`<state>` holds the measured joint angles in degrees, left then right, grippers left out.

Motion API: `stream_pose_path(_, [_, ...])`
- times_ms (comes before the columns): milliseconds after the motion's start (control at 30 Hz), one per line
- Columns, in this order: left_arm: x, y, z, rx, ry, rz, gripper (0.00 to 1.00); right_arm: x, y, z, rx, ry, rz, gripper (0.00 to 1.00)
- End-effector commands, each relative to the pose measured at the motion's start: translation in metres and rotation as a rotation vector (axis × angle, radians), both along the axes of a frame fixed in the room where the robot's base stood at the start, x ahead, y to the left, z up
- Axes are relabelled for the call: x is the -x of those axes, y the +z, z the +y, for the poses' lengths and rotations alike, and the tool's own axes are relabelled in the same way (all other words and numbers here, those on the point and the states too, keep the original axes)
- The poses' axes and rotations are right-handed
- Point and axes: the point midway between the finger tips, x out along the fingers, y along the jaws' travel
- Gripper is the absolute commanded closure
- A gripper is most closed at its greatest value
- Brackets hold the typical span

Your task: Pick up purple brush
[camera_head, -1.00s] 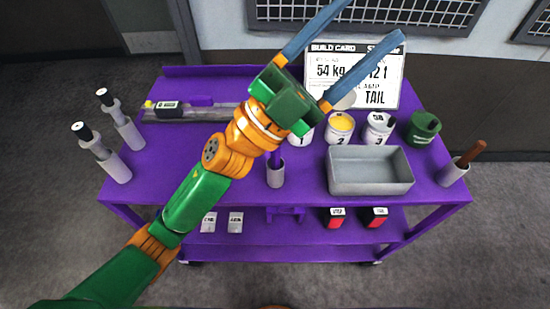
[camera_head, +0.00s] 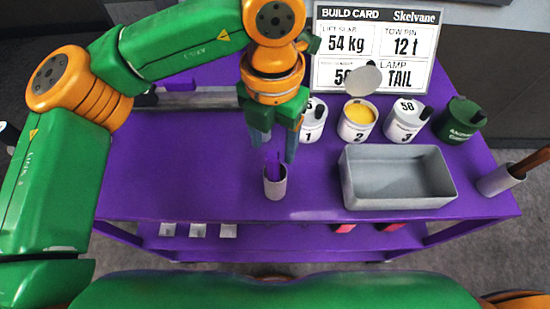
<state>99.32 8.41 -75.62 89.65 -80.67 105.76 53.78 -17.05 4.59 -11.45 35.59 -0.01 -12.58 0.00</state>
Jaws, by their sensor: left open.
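The purple brush (camera_head: 272,166) stands upright in a small grey cup (camera_head: 275,185) near the front middle of the purple cart top. Only its upper part shows above the cup's rim. My left gripper (camera_head: 274,156) points down from above, with its two blue fingers apart on either side of the brush's top. I cannot tell whether either finger touches it. My right gripper is not in view.
A grey metal tray (camera_head: 397,205) lies right of the cup. Behind it stand several white numbered pots (camera_head: 405,120) and a green pot (camera_head: 460,120). A brown-handled tool stands in a holder (camera_head: 498,180) at the right edge. A build card (camera_head: 372,50) stands behind. The cart's left side (camera_head: 170,180) is clear.

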Motion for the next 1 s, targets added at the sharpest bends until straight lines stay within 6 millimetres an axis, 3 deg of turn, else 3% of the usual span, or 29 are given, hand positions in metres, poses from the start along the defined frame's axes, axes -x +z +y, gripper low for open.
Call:
stream_pose_path(67, [0.004, -0.010, -0.002, -0.001, -0.003, 0.006, 0.37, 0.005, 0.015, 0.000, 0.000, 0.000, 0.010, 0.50])
stream_pose_path(200, [0.003, -0.033, -0.003, 0.000, 0.000, 0.004, 0.37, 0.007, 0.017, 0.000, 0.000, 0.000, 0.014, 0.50])
stream_pose_path(400, [0.003, -0.037, -0.003, 0.003, -0.001, 0.001, 0.37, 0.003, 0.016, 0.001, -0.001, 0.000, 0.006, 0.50])
stream_pose_path(433, [0.003, -0.037, -0.003, 0.003, -0.001, 0.001, 0.39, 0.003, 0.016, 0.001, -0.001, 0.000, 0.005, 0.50])
stream_pose_path(667, [0.003, -0.037, -0.003, 0.003, -0.001, 0.001, 1.00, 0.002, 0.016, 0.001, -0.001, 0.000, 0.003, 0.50])
stream_pose_path(1000, [0.003, -0.036, -0.003, 0.003, -0.001, 0.001, 1.00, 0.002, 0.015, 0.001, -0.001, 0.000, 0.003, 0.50])
